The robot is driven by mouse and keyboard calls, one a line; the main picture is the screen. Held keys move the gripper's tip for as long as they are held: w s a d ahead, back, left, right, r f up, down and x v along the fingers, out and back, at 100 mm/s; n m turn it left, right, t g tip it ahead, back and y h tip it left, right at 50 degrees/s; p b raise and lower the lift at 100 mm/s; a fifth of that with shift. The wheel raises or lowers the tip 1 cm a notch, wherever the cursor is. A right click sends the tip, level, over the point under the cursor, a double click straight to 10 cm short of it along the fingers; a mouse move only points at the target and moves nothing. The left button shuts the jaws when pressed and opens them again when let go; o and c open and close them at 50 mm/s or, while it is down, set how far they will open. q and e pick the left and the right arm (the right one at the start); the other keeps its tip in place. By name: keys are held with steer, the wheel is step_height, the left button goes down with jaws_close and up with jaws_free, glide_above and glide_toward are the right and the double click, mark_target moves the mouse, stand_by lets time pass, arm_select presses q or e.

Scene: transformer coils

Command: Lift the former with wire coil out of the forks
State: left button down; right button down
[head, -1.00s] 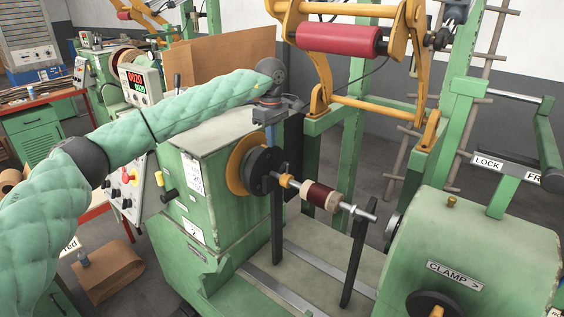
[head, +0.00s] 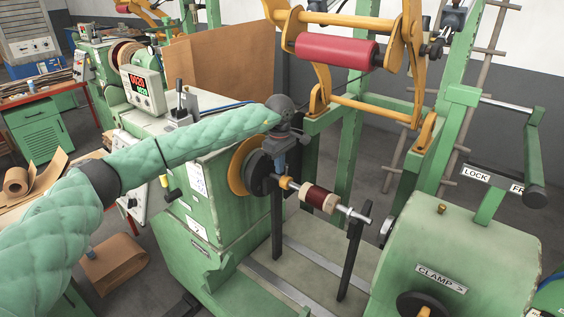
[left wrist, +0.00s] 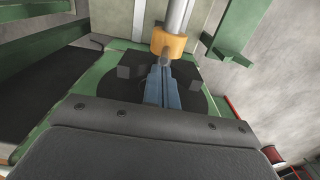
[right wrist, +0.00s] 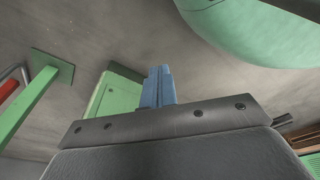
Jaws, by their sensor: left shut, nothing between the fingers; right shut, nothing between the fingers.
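The former with dark red wire coil (head: 318,197) sits on a metal shaft, which rests level across two dark upright forks, a near fork (head: 349,265) and a far fork (head: 277,225). A yellow collar (head: 285,182) is on the shaft beside the black faceplate (head: 262,172). My left gripper (head: 279,165) is shut and empty, pointing down just above the collar end of the shaft. In the left wrist view, its blue fingers (left wrist: 163,80) are close to the collar (left wrist: 168,45); contact cannot be told. My right gripper (right wrist: 158,80) is shut and empty, away from the coil.
The green headstock (head: 215,185) stands left of the forks and the green clamp housing (head: 455,255) right. A yellow frame with a red roller (head: 336,50) hangs behind and above. A lever marked LOCK (head: 475,174) is at right. The machine bed (head: 310,275) below the shaft is clear.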

arm_select(q)
steer(key=shift+s+d, duration=0.25)
steer(key=shift+d, duration=0.1)
arm_select(e)
steer(key=shift+s+d+f, duration=0.15)
steer(key=shift+s, duration=0.65)
arm_select(q)
steer(key=shift+f, duration=0.1)
steer(key=s+d+b, duration=0.1)
steer(key=b, duration=0.1)
steer(key=shift+d+b, duration=0.1)
steer(key=shift+b, duration=0.25)
steer(key=shift+d, duration=0.1)
arm_select(e)
steer(key=w+a+r, duration=0.1)
steer(key=w+r, duration=0.1)
steer(key=w, duration=0.4)
steer(key=shift+a+r, duration=0.3)
steer(key=shift+a, duration=0.1)
steer(key=shift+w, duration=0.15)
